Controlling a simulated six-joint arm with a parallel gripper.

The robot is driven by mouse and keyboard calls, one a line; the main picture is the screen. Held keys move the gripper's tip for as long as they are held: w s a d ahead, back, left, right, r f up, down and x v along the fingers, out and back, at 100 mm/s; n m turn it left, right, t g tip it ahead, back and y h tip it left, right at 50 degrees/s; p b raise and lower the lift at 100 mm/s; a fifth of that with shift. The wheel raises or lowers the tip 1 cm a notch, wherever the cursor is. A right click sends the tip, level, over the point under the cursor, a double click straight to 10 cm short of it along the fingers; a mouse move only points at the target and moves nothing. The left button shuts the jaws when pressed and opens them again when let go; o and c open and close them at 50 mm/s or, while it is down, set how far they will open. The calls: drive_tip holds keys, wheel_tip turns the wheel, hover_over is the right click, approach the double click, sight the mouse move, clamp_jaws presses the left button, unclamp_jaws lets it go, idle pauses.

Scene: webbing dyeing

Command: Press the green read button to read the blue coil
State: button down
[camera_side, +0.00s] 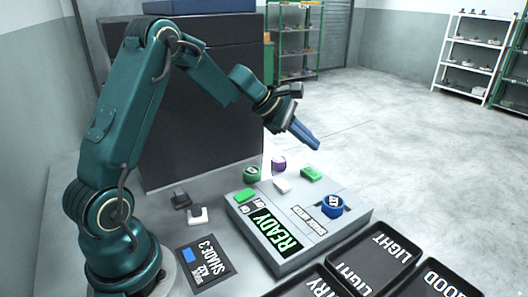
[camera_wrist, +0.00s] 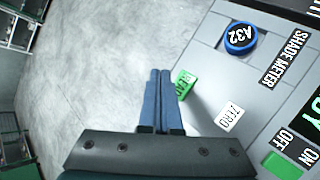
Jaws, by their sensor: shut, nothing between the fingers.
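The shade meter (camera_side: 350,222) is a light grey box on the table, and its display reads READY (camera_side: 276,236). The blue coil (camera_side: 333,206), marked A32, sits on its right part and shows in the wrist view (camera_wrist: 240,38). The green read button (camera_side: 312,174) is at the meter's far edge. In the wrist view the read button (camera_wrist: 186,84) is just right of my blue fingertips and partly hidden by them. My gripper (camera_side: 316,146) is shut and empty, its fingers angled down above the button, seemingly apart from it.
A white ZERO button (camera_side: 282,186) and a green on/off switch (camera_side: 244,195) are also on the meter. A green coil (camera_side: 252,174) and a purple coil (camera_side: 279,163) are behind it. A card (camera_side: 205,262) lies left; black labelled trays (camera_side: 375,255) stand in front.

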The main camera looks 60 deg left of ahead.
sight(306, 171)
drive_tip(key=shift+f, duration=2.35)
drive_tip(key=shift+f, duration=0.1)
drive_tip(key=shift+f, duration=0.3)
drive_tip(key=shift+f, duration=0.45)
idle(0.8)
drive_tip(key=shift+r, duration=0.9)
drive_tip(key=shift+r, duration=2.5)
